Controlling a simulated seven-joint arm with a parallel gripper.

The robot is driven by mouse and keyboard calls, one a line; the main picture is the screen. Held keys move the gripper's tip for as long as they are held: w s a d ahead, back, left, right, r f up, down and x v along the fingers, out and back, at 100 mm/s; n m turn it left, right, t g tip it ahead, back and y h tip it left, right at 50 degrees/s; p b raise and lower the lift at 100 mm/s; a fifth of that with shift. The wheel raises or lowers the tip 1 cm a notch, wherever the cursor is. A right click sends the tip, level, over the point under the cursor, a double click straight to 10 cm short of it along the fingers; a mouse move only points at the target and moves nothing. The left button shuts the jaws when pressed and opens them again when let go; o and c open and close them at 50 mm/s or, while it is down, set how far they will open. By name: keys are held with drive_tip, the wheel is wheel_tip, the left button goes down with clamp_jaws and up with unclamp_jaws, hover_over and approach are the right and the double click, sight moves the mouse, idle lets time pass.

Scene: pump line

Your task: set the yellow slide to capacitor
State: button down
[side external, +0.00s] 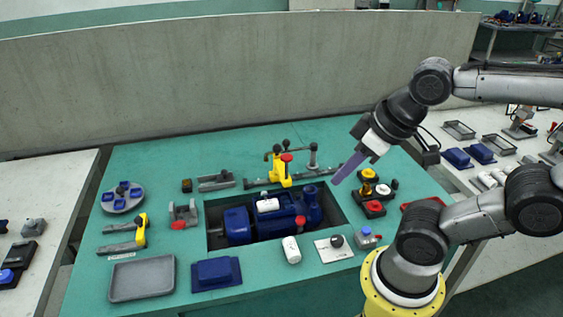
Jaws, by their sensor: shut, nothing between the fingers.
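A yellow slide (279,172) with a red knob and black knobs stands on a dark rail (322,174) behind the motor recess. It is near the middle of the rail, left of a grey post. I cannot read any capacitor label here. The blue motor (262,223) lies in the recess with a white cylinder (268,205) on top. My gripper (336,181) has purple fingers, shut and empty, pointing down-left above the rail's right end. It is apart from the yellow slide, to its right.
Red and yellow buttons (374,207) stand right of the recess. Another yellow-and-grey clamp (140,231) lies at left. A grey tray (142,278), a blue block (216,273) and a white cylinder (291,249) sit along the front.

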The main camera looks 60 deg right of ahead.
idle(0.3)
drive_tip(key=c, duration=1.2)
unclamp_jaws()
drive_tip(key=shift+s+f, duration=0.1)
drive_tip(key=shift+s, duration=0.05)
drive_tip(key=shift+c, duration=0.2)
drive_tip(key=o, duration=0.4)
drive_tip(key=r, duration=0.1)
drive_tip(key=w+r, duration=0.1)
drive_tip(key=r, duration=0.1)
drive_tip(key=o, duration=0.3)
drive_tip(key=shift+m, duration=0.4)
drive_tip(key=w+r, duration=0.2)
drive_tip(key=w+d+r, duration=0.1)
drive_tip(key=w+r, duration=0.1)
drive_tip(key=shift+r, duration=0.15)
drive_tip(key=m+g, duration=0.5)
drive_tip(key=g, duration=0.1)
hover_over(277, 144)
wheel_tip(277, 144, down, 9)
wheel_tip(277, 144, down, 14)
drive_tip(key=shift+r, duration=0.2)
